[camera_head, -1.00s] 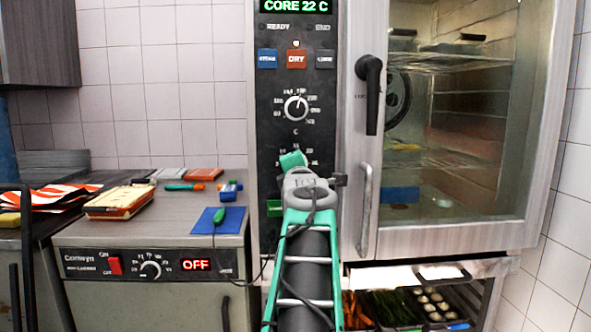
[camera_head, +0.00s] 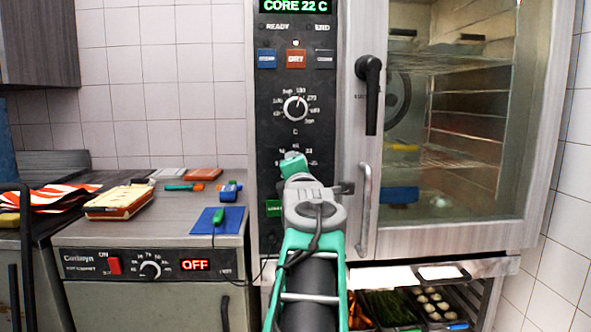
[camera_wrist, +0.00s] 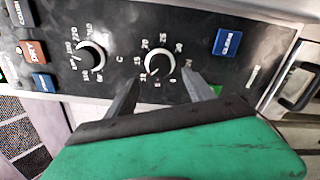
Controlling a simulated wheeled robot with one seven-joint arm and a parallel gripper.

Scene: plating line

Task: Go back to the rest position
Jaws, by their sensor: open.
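My gripper (camera_wrist: 162,98) is open and empty in the wrist view. Its two dark fingers stand apart in front of the oven's control panel (camera_wrist: 120,25), with the lower knob (camera_wrist: 158,66) between and beyond them. I cannot tell whether a finger touches the panel. In the head view my green and grey arm reaches up to the panel (camera_head: 268,150) and covers most of the lower knob. The upper knob (camera_head: 295,108) and the red DRY button (camera_head: 296,59) are clear of it. The display (camera_head: 296,6) reads CORE 22 C.
The oven door (camera_head: 364,200) is shut, with its black handle (camera_head: 369,95) right of the panel. Food trays (camera_head: 390,308) sit below the oven.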

